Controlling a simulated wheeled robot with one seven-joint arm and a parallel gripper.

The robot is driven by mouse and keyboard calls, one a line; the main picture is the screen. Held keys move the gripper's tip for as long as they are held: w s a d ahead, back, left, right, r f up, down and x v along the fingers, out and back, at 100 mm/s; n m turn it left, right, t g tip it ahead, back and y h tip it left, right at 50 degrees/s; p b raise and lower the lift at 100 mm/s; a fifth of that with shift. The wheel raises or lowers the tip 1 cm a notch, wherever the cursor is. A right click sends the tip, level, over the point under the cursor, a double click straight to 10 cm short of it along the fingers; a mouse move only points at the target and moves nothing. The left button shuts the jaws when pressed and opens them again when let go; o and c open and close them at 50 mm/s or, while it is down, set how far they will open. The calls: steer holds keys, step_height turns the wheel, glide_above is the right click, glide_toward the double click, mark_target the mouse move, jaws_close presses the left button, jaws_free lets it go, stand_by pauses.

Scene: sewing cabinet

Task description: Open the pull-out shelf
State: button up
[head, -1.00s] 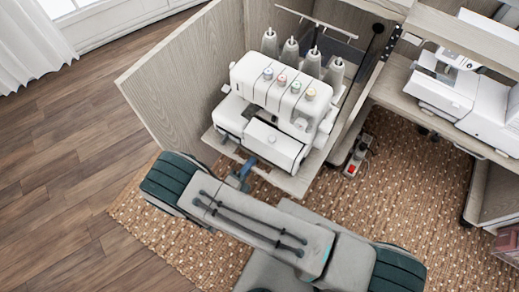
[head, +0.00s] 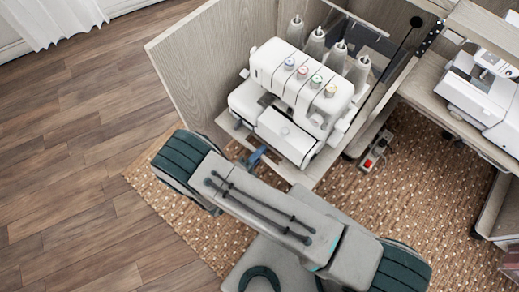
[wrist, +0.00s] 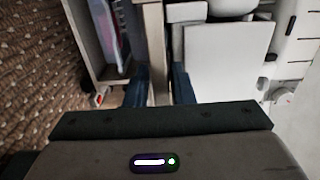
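The pull-out shelf (head: 303,177) is a light wood board low in the cabinet, its front edge toward me. A white overlock machine (head: 300,95) with several thread cones stands on it. My gripper (head: 255,158) is at the shelf's front edge. In the wrist view its two blue fingers (wrist: 160,88) stand on either side of the shelf's pale edge (wrist: 155,50) and appear closed on it. The contact faces are hidden.
The cabinet's side panel (head: 205,65) stands left of the shelf. A red-switched power strip (head: 376,150) lies on the woven rug (head: 400,190) at right. A white sewing machine (head: 480,85) sits on the right-hand table. Wood floor (head: 80,150) is clear at left.

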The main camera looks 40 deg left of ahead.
steer(key=s+a+p, duration=0.1)
steer(key=s+p, duration=0.1)
steer(key=s, duration=1.1)
steer(key=shift+s, duration=0.4)
